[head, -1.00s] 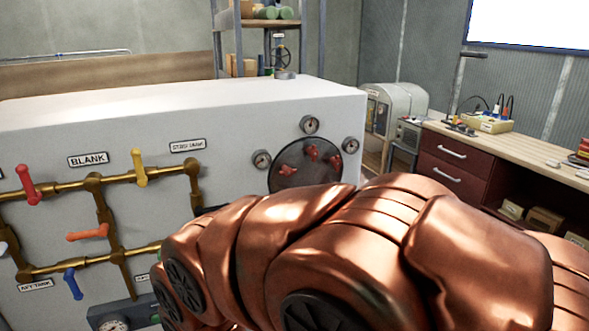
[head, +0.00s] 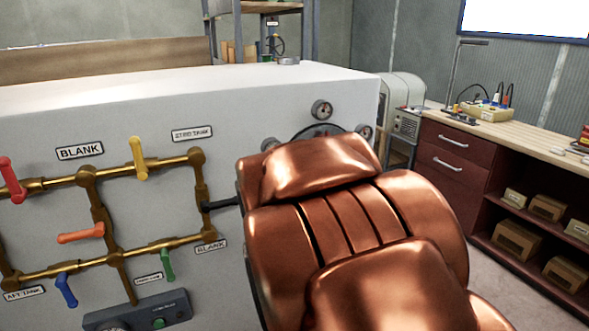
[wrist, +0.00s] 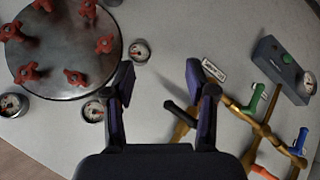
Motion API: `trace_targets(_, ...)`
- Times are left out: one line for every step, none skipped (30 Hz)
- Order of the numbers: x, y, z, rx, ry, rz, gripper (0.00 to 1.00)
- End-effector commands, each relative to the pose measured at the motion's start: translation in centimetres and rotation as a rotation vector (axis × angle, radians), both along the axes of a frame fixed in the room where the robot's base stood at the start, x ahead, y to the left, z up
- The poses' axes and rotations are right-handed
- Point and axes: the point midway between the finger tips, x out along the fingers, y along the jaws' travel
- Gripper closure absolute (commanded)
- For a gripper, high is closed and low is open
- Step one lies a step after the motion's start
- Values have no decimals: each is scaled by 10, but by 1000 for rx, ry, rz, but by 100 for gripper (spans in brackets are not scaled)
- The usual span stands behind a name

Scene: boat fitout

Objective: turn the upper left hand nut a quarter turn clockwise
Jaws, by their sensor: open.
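A round dark metal cover (wrist: 62,52) with several red wing nuts fills the upper left of the wrist view. That view looks roughly upside down against the head view, so the upper left hand nut appears to be the red nut (wrist: 75,77) at the cover's lower right edge. My gripper (wrist: 160,75) is open and empty, its two dark fingers wide apart. In the picture its fingers lie to the right of the cover, with pale panel between them and no nut. In the head view my arm hides the nuts; only the cover's top rim (head: 318,130) shows.
Gauges surround the cover, one (wrist: 140,52) close to the left-hand finger in the wrist view. Brass pipes (head: 88,210) with coloured valve handles and a grey gauge box (wrist: 285,70) are on the same white panel (head: 225,110). A workbench (head: 530,135) stands at right.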

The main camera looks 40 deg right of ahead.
Motion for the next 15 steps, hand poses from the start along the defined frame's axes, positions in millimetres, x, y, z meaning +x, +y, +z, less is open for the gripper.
trace_targets(9,-22,0,-61,-26,20,44)
trace_targets(15,-32,4,-97,-42,38,44)
trace_targets(23,-46,8,-148,-63,64,44)
trace_targets(30,-55,13,-186,-81,84,44)
trace_targets(34,-65,16,-223,-93,105,44)
trace_targets(41,-76,22,-274,-113,133,44)
trace_targets(46,-85,25,-312,-126,156,44)
trace_targets(50,-93,27,-349,-135,177,44)
trace_targets(56,-102,31,-397,-151,209,44)
trace_targets(60,-109,34,-433,-163,232,44)
trace_targets(63,-115,37,-469,-173,255,44)
trace_targets(68,-123,41,-517,-189,288,44)
trace_targets(71,-129,43,-551,-197,313,44)
trace_targets(74,-134,45,-586,-208,338,44)
trace_targets(77,-139,46,-629,-221,373,44)
